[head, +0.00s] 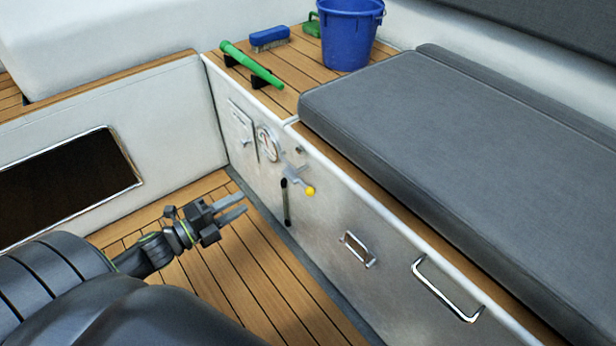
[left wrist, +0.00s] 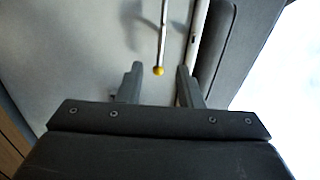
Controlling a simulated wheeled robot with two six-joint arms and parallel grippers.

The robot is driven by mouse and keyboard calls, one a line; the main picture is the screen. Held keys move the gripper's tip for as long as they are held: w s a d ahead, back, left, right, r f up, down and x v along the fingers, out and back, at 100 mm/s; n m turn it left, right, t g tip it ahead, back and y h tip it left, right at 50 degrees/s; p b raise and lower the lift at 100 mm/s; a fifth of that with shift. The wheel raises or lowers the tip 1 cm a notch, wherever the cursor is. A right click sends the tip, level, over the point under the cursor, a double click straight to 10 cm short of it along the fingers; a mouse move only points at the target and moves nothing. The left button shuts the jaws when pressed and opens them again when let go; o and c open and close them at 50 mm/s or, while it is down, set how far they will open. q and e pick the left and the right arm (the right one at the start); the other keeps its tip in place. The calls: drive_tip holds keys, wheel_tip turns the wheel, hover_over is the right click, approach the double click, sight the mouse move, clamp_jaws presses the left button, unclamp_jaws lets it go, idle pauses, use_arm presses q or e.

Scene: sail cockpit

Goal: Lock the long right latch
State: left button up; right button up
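A metal lever with a yellow knob (head: 310,191), seemingly the long right latch, sits on the pale locker front (head: 330,215) and slants down to the right in the head view. In the left wrist view its rod ends in the yellow knob (left wrist: 159,71), lying between the fingers in the picture. My left gripper (head: 240,205) is open and empty, with its fingers pointing toward the locker front. It looks apart from the lever; the exact gap is hard to judge. My right gripper is out of view.
A black vertical handle (head: 286,203) is below the lever. A small metal catch (head: 357,250) and a long bar handle (head: 445,291) are to the right. A grey cushion (head: 440,130), blue bucket (head: 348,35) and green tube (head: 250,65) lie on top. The wooden floor (head: 250,270) is clear.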

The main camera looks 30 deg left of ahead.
sight(287, 178)
use_arm(q)
drive_tip(key=x, duration=1.7)
drive_tip(key=shift+w+d+r, duration=0.15)
drive_tip(key=shift+w+d, duration=0.1)
clamp_jaws()
